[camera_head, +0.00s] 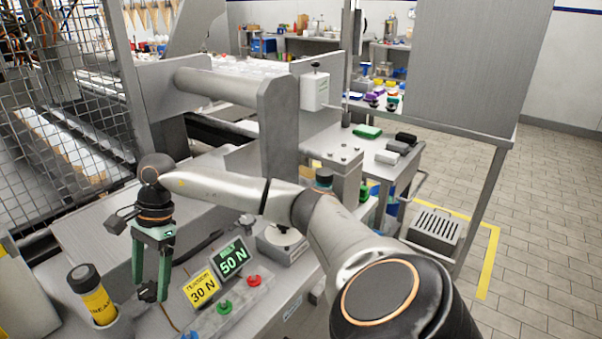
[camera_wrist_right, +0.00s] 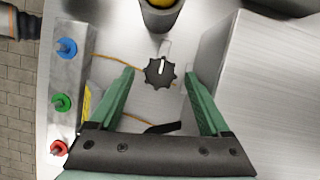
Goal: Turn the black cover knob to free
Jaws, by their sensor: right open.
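The black cover knob (camera_wrist_right: 160,72) is a lobed dial with a white pointer mark, seen from above in the right wrist view. The pointer is directed up toward the cup in that picture. In the head view I cannot make the knob out. My right gripper (camera_head: 150,290) has green fingers and points down over the steel bench. In the wrist view its open fingers (camera_wrist_right: 160,74) lie on either side of the knob, with gaps on both sides. I see no contact, and the height above the knob is hard to tell. My left gripper is not in view.
A grease bottle (camera_head: 97,305) stands in a cup left of the gripper. A yellow 30 N sign (camera_head: 201,289) and green 50 N display (camera_head: 231,260) stand right. A button strip (camera_wrist_right: 66,75) and a raised metal block (camera_wrist_right: 265,85) flank the knob.

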